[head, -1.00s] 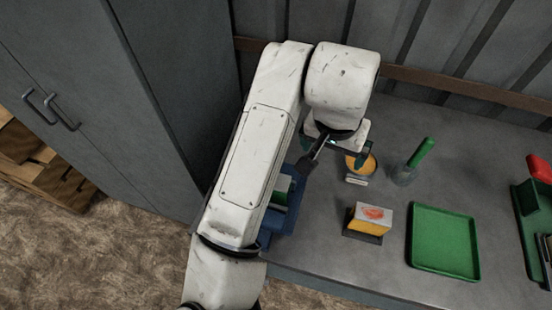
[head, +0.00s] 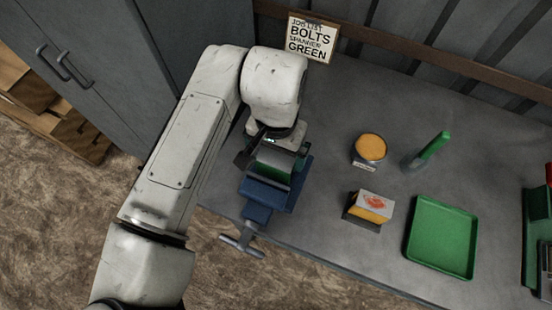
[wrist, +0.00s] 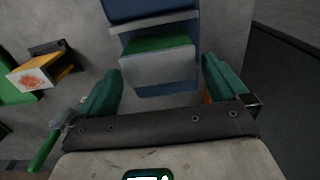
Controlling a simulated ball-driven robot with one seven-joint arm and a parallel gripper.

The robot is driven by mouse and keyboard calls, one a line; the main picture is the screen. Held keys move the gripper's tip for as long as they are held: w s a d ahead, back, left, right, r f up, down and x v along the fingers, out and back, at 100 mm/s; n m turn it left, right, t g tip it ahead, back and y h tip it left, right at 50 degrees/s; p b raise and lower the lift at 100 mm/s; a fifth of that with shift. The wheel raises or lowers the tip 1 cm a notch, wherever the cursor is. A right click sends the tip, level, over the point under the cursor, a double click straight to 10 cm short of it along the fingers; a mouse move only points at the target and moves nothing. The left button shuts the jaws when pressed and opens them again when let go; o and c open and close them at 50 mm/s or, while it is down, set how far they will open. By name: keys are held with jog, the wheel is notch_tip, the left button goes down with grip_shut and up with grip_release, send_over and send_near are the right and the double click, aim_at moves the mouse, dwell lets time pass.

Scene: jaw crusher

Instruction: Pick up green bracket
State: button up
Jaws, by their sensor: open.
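A blue vise (head: 266,195) stands at the near left edge of the bench, its handle hanging over the edge. A green piece, seemingly the bracket (wrist: 157,43), sits between its jaws, with a grey face beside it; I cannot tell whether that face is bracket or jaw. In the head view my arm and gripper cover most of it. My gripper (wrist: 161,68) is open, its teal fingers apart on either side of the grey face in the wrist view. I cannot see contact. In the head view my gripper (head: 272,158) is over the vise.
A yellow and white box (head: 370,207), an orange-topped tin (head: 369,150), a green-handled tool (head: 432,146) and a green tray (head: 441,238) stand to the right. A sign (head: 311,38) reads "BOLTS SPANNER GREEN". A grey cabinet (head: 105,75) is at left. Bench between vise and tin is clear.

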aim_at(276, 158)
jog(key=shift+s+f+p, duration=0.15)
jog(key=shift+f+p, duration=0.3)
jog(key=shift+f, duration=1.65)
jog(key=shift+r, duration=0.1)
jog(key=c, duration=1.3)
